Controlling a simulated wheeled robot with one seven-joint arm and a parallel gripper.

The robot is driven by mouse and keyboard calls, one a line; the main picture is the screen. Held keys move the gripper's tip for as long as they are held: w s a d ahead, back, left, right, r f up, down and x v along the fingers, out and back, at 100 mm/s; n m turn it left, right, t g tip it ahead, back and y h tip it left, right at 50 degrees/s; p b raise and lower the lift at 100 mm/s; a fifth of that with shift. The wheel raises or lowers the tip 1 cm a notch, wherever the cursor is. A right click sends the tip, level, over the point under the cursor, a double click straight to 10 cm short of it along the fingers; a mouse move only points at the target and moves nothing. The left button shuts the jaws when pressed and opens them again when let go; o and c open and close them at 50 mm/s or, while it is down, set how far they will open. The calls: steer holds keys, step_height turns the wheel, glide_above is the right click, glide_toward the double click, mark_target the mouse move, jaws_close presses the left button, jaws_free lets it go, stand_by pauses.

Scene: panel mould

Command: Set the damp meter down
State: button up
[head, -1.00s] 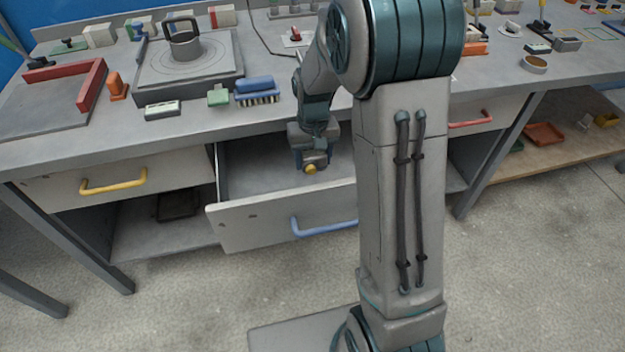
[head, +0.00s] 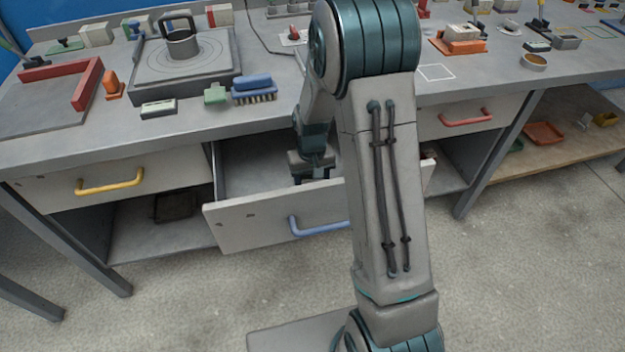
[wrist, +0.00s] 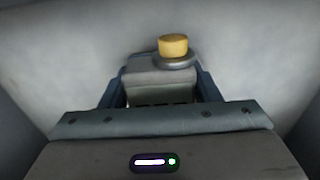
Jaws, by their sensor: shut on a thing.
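The damp meter (wrist: 158,84) is a grey block with a yellow knob on a dark ring. It is between the two blue fingers of my gripper (wrist: 162,90) in the wrist view, and the gripper is shut on it. In the head view my gripper (head: 313,172) is down inside the open drawer (head: 250,170), behind its front panel. The meter is hidden there by the panel and my arm. I cannot tell whether the meter touches the drawer floor.
The drawer front has a blue handle (head: 318,227). The bench top above holds a turntable with a grey pot (head: 182,46), a blue brush (head: 254,90), a green block (head: 216,94) and a small meter-like box (head: 158,108). The drawer's left part looks empty.

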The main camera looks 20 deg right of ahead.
steer(key=o, duration=1.2)
steer(key=shift+f, duration=0.1)
steer(key=shift+o, duration=0.2)
step_height(320, 180, up, 12)
steer(key=p, duration=0.2)
steer(key=s+r+t, duration=0.1)
steer(key=s+r, duration=0.3)
steer(key=s, duration=0.6)
steer(key=s+r+t, duration=0.1)
steer(key=s+r, duration=0.4)
steer(key=s, duration=0.5)
steer(key=shift+s, duration=0.35)
steer(key=shift+d, duration=0.1)
